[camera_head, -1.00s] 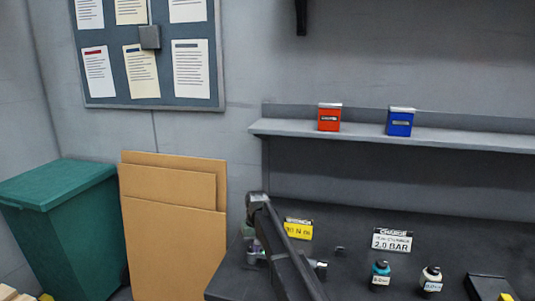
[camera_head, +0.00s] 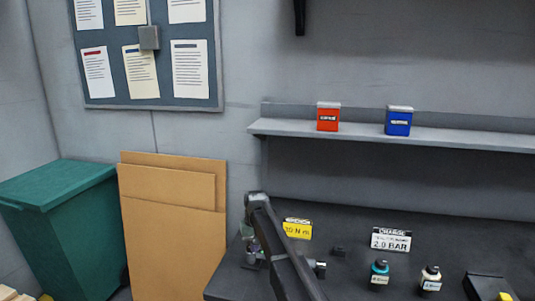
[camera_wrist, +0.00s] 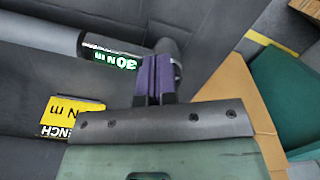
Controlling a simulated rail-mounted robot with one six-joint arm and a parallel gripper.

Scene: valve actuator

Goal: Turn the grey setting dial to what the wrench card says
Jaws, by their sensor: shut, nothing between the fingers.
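My gripper (camera_wrist: 155,80) is shut and empty, its purple fingers together in the wrist view. The grey setting dial (camera_wrist: 165,46) is just beyond the fingertips and partly hidden by them; I cannot tell whether they touch. It sits at the end of a dark cylinder with a lit green display (camera_wrist: 110,57), which shows upside down and reads 30 N m. The yellow wrench card (camera_wrist: 72,112) is at the left of the wrist view, cut off and upside down. In the head view the wrench card (camera_head: 298,228) appears to read 30 N m.
A white charge card (camera_head: 391,240) reads 2.0 BAR. A teal-capped bottle (camera_head: 379,275) and a dark-capped bottle (camera_head: 431,280) stand on the dark bench. A shelf (camera_head: 460,141) above holds an orange box (camera_head: 328,118) and a blue box (camera_head: 399,122). Cardboard sheets (camera_head: 170,235) lean at the left.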

